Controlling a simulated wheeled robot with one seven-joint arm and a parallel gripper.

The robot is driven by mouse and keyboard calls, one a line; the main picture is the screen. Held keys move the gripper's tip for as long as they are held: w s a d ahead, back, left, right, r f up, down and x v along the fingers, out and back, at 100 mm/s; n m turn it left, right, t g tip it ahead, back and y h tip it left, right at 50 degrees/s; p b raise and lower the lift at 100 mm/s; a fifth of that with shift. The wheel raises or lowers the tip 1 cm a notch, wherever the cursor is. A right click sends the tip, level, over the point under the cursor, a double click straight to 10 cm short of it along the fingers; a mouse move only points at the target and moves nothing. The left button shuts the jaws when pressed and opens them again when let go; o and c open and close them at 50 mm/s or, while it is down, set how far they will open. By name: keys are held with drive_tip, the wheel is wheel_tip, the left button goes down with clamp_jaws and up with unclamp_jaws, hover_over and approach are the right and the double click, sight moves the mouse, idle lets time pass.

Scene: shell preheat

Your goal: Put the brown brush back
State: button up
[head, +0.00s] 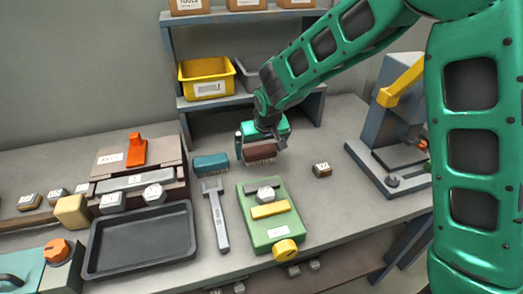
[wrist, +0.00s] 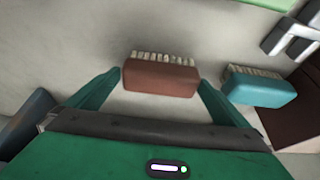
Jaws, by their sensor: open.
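The brown brush (head: 260,153) is on the grey workbench under my gripper in the head view. In the wrist view the brown brush (wrist: 161,77), with pale bristles along one side, sits between the tips of my two green fingers. My gripper (wrist: 160,80) is open, with a finger on each side of the brush; I cannot tell whether either finger touches it. In the head view my gripper (head: 262,145) partly hides the brush. I cannot tell whether the brush rests on the bench or is slightly above it.
A teal brush (head: 211,164) lies just left of the brown one. A small labelled block (head: 322,170) is to the right. A yellow bin (head: 207,80) sits on the shelf behind.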

drive_tip(key=v, duration=1.1)
drive_tip(key=shift+r, duration=0.35)
drive_tip(key=shift+s+d, duration=0.1)
drive_tip(key=s+d+r+m+g+h, duration=0.15)
drive_tip(key=s+d, duration=0.25)
drive_tip(key=d, duration=0.9)
drive_tip(key=s+d+r+m+h, duration=0.1)
drive_tip(key=s+d+m, duration=0.25)
drive_tip(key=d, duration=0.85)
drive_tip(key=s+d+m+g, duration=0.1)
drive_tip(key=s+d, duration=0.3)
drive_tip(key=s, duration=0.4)
drive_tip(key=s+d+f+m+g+y, duration=0.1)
drive_tip(key=s+d+m, duration=0.1)
drive_tip(key=s+d, duration=0.3)
drive_tip(key=s+d+m+g, duration=0.1)
drive_tip(key=s+d, duration=0.4)
drive_tip(key=s, duration=0.6)
drive_tip(key=shift+s+f+m, duration=0.2)
drive_tip(key=shift+s+m, duration=0.05)
drive_tip(key=shift+m, duration=0.05)
drive_tip(key=shift+y, duration=0.25)
